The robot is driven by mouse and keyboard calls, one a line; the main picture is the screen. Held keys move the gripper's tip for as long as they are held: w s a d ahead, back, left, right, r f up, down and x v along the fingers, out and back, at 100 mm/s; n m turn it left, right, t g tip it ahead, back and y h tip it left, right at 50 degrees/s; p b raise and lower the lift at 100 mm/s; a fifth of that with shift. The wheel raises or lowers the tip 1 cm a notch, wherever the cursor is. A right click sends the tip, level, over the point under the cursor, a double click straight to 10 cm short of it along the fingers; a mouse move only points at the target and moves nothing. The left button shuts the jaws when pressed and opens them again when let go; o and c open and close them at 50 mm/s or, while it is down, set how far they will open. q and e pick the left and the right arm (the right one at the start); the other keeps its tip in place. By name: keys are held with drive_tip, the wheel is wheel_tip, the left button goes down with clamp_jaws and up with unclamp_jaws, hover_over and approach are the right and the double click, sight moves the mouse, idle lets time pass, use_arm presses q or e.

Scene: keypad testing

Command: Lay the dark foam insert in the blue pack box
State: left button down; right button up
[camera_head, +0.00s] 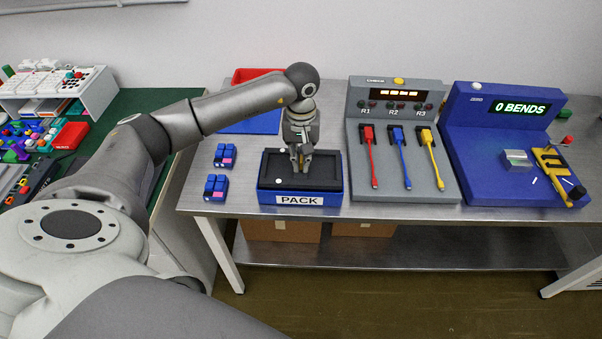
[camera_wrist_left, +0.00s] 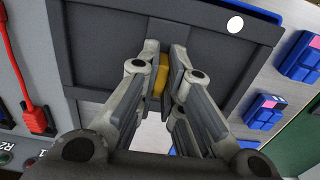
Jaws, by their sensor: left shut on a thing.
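The blue pack box (camera_head: 264,198), labelled PACK, stands on the metal bench in the head view. The dark foam insert (camera_head: 324,172) shows at the top of the box, roughly lined up with its rim; I cannot tell how deep it sits. My left gripper (camera_head: 301,165) points down over the middle of the insert. In the left wrist view its fingers (camera_wrist_left: 162,78) are shut on a small yellow tab of the dark insert (camera_wrist_left: 105,50). A white dot marks one corner of the insert. My right gripper is not in view.
Blue blocks (camera_head: 216,187) lie left of the box. A red bin (camera_head: 245,75) and a blue panel are behind it. A grey CHECK stand (camera_head: 382,188) with red, blue and yellow cables is close on the right. A blue bend tester (camera_head: 470,150) stands further right.

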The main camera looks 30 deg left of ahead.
sight(301, 174)
use_arm(q)
drive_tip(key=shift+f, duration=0.95)
wheel_tip(301, 174, down, 4)
drive_tip(key=shift+r+p, duration=0.15)
drive_tip(key=shift+p, duration=0.45)
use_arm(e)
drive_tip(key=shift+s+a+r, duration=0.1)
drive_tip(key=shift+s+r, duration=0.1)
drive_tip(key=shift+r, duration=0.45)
use_arm(q)
drive_tip(key=shift+f+b, duration=0.2)
drive_tip(key=shift+b, duration=0.1)
drive_tip(key=c, duration=1.6)
unclamp_jaws()
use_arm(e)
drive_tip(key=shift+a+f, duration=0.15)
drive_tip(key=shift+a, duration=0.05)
use_arm(q)
drive_tip(key=shift+o, duration=0.2)
